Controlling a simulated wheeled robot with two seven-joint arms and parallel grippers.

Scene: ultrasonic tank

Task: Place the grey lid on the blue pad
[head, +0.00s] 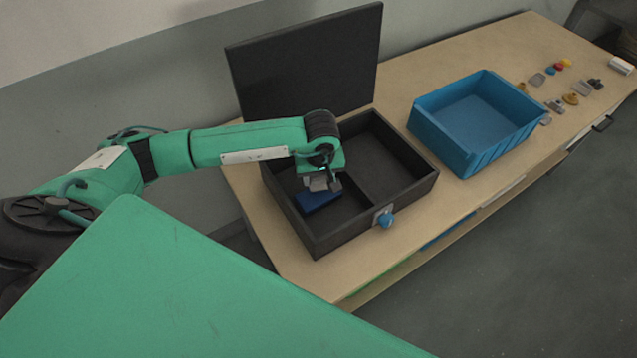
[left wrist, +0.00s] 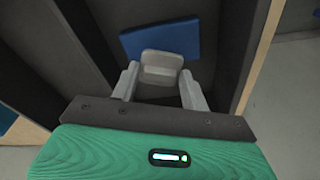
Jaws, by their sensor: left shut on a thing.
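My left gripper (head: 322,181) reaches down into the left compartment of the open black box (head: 408,209). It is shut on the grey lid (left wrist: 162,66), which shows between the two pale fingers in the left wrist view. In the head view the lid is small and hard to separate from the fingers. The blue pad (head: 316,201) lies on the floor of that compartment, just below the gripper. It also shows in the left wrist view (left wrist: 165,38), partly covered by the lid. I cannot tell whether the lid touches the pad. My right gripper is not in view.
The box's raised black cover (head: 305,65) stands behind it, and a blue knob (head: 385,220) is on its front. A blue bin (head: 475,155) stands to the right on the wooden bench (head: 415,85). Several small parts lie at the bench's far right end.

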